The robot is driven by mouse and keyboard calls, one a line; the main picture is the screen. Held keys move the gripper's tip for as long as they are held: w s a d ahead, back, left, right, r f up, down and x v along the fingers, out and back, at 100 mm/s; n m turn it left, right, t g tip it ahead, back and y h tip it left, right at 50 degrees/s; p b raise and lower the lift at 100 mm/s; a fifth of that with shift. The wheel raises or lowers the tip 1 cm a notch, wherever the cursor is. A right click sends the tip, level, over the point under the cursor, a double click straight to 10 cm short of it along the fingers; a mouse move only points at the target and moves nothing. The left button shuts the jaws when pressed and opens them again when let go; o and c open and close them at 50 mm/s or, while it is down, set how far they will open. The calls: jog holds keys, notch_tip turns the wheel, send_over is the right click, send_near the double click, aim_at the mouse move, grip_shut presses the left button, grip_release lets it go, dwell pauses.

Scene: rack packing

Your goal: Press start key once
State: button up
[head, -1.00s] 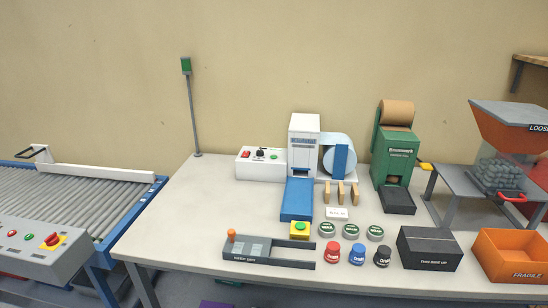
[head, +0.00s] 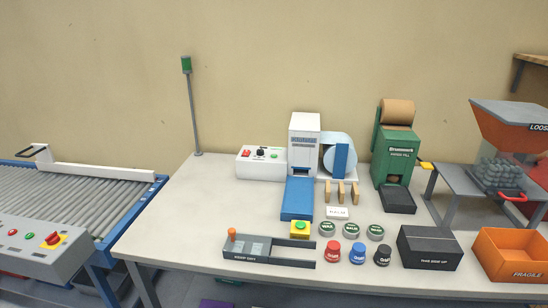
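Several green keys show in the head view, and I cannot tell by a label which is the start key. A yellow box with a round green button (head: 300,227) stands on the table in front of the blue chute. A white control box (head: 261,163) at the back has a red switch, a black knob and a small green button (head: 274,156). The grey conveyor panel (head: 45,252) at the lower left has green and red buttons and a red knob on a yellow plate. My gripper is not in view.
A white dispenser (head: 303,143) with a blue chute (head: 297,199) and a green dispenser (head: 395,158) stand at the back. Stamps, jars, a black box (head: 429,248), an orange bin (head: 511,255) and a grey tray (head: 268,259) line the front. The table's left part is clear.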

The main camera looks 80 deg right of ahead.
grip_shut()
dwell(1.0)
